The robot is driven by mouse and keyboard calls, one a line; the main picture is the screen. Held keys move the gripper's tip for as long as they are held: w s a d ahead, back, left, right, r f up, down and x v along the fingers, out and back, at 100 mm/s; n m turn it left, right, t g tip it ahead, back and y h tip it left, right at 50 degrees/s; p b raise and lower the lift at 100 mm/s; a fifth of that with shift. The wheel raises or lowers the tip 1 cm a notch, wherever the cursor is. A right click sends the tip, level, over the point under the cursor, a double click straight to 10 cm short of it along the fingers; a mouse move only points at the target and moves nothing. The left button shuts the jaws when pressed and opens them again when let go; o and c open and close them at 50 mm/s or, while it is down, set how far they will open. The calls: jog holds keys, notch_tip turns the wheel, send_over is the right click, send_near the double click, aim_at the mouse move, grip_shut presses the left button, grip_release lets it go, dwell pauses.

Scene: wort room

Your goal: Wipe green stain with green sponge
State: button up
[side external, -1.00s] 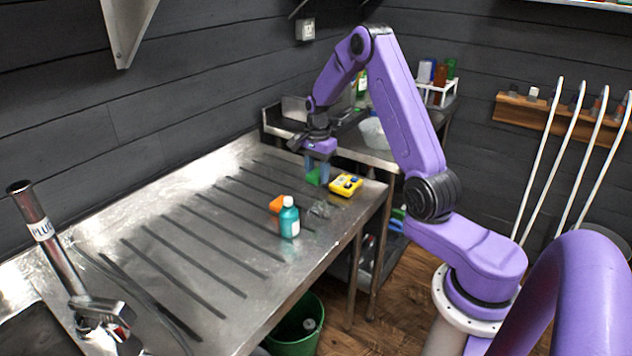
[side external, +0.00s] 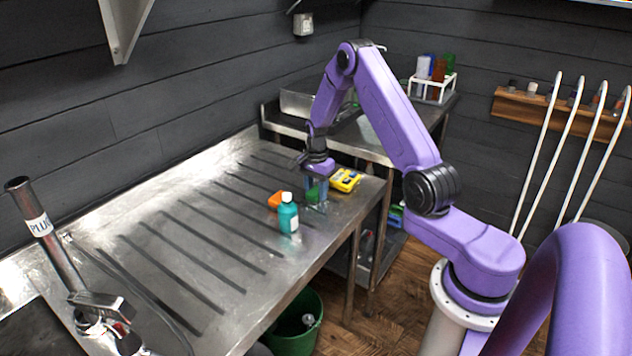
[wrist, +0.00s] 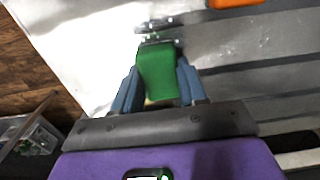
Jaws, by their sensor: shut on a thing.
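My gripper (side external: 315,190) is low over the right part of the steel draining counter (side external: 180,262). It is shut on a green sponge (wrist: 157,72), which sits between the blue fingers in the wrist view. The sponge also shows under the gripper in the side view (side external: 313,194). Just beyond the sponge in the wrist view is a small clear or dark patch with white and green specks (wrist: 158,27). I cannot tell whether this is the green stain. Whether the sponge touches the counter is unclear.
A yellow item (side external: 346,180) lies close on the right. Left of the bottle, the grooved counter is clear.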

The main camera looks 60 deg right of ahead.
jog(key=shift+d, duration=1.95)
jog(key=shift+a, duration=2)
jog(key=shift+r, duration=4)
